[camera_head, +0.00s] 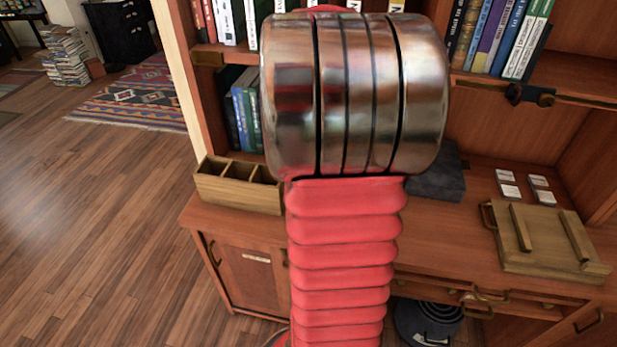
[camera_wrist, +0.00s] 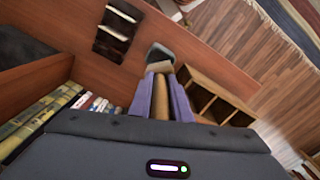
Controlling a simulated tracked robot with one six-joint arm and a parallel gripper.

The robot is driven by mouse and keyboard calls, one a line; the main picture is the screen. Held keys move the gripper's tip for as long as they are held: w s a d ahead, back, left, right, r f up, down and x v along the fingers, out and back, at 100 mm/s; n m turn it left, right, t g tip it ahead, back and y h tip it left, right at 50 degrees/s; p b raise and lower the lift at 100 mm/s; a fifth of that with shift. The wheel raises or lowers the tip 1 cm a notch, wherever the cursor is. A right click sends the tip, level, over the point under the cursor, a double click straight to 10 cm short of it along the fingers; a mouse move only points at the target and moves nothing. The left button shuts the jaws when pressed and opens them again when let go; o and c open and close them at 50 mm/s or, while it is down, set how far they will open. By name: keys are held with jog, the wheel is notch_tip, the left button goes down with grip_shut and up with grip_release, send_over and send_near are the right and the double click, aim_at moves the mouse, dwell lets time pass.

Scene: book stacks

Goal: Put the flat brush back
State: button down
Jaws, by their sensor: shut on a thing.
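In the wrist view my gripper (camera_wrist: 162,80) has its two purple fingers closed on the flat brush (camera_wrist: 160,102). A tan, wooden-looking handle shows between the fingers, and a dark grey flat end (camera_wrist: 160,53) shows beyond the fingertips. The brush is held beside the open wooden compartment box (camera_wrist: 190,76), to its left in the wrist view. The box also stands on the left end of the desk in the head view (camera_head: 232,190). There my arm hides the gripper and the brush. How high the brush is above the desk is unclear.
The desk (camera_head: 450,225) carries a dark grey block (camera_head: 437,180), small white-topped pieces (camera_head: 508,190) and a wooden board with slats (camera_head: 545,240). Shelves of books (camera_head: 500,35) rise behind it. Open wooden floor (camera_head: 100,230) lies left of the desk.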

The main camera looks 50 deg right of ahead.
jog(key=shift+f, duration=0.6)
jog(key=shift+f, duration=1.85)
jog(key=shift+f, duration=0.6)
jog(key=c, duration=1.6)
grip_release()
jog(key=shift+c, duration=0.2)
jog(key=shift+r, duration=0.1)
notch_tip(320, 180, up, 13)
